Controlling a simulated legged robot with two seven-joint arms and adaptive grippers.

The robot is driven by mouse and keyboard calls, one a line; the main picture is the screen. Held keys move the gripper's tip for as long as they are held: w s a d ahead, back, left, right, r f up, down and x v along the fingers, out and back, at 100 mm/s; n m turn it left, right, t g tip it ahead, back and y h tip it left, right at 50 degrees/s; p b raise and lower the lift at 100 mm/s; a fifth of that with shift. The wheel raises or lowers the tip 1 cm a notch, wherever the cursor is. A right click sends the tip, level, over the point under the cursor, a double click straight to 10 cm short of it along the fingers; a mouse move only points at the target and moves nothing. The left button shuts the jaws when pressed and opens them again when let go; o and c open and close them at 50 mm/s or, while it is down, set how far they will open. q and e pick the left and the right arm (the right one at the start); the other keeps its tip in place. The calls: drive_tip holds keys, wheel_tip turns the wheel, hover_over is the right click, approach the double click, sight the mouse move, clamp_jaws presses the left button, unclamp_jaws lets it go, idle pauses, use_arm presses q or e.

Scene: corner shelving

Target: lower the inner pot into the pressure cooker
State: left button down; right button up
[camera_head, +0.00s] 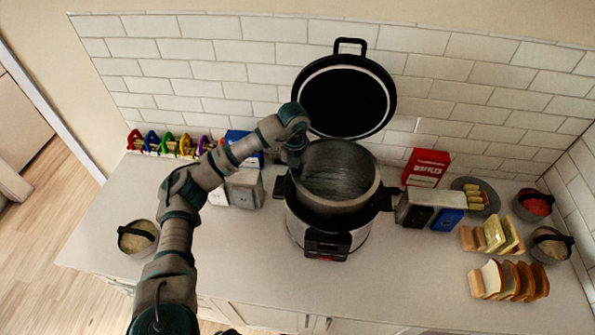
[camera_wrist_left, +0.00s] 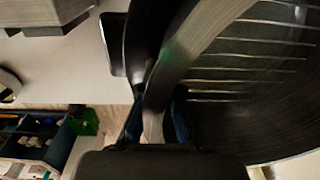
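The pressure cooker (camera_head: 355,245) stands on the counter with its round black lid (camera_head: 345,97) open behind it. The grey metal inner pot (camera_head: 340,170) is at the cooker's mouth, with its rim above the cooker's dark rim; how deep its base sits is hidden. My left gripper (camera_head: 295,152) is at the pot's left back rim. In the left wrist view the pot's wall (camera_wrist_left: 200,45) runs between the dark fingers (camera_wrist_left: 160,115), which look closed on it. Ridged lines show inside the pot. My right gripper is not in view.
A toaster (camera_head: 412,205) stands close right of the cooker, with a red waffle box (camera_head: 426,168) behind. Bread racks (camera_head: 508,280) and bowls (camera_head: 550,245) are farther right. A grey box-shaped thing (camera_head: 243,187) stands left of the cooker. The front counter strip is clear.

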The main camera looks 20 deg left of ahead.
use_arm(q)
drive_tip(key=shift+f+b, duration=0.4)
drive_tip(key=shift+f, duration=0.3)
drive_tip(key=shift+s+d+f+b, duration=0.1)
drive_tip(key=shift+d+f+b, duration=0.2)
drive_tip(key=shift+f+b, duration=0.45)
drive_tip(key=shift+a+f, duration=0.1)
drive_tip(key=shift+f, duration=0.25)
drive_tip(key=shift+a, duration=0.1)
drive_tip(key=c, duration=1.2)
unclamp_jaws()
drive_tip(key=shift+c, duration=0.2)
drive_tip(key=shift+a+f, duration=0.1)
drive_tip(key=shift+f, duration=0.05)
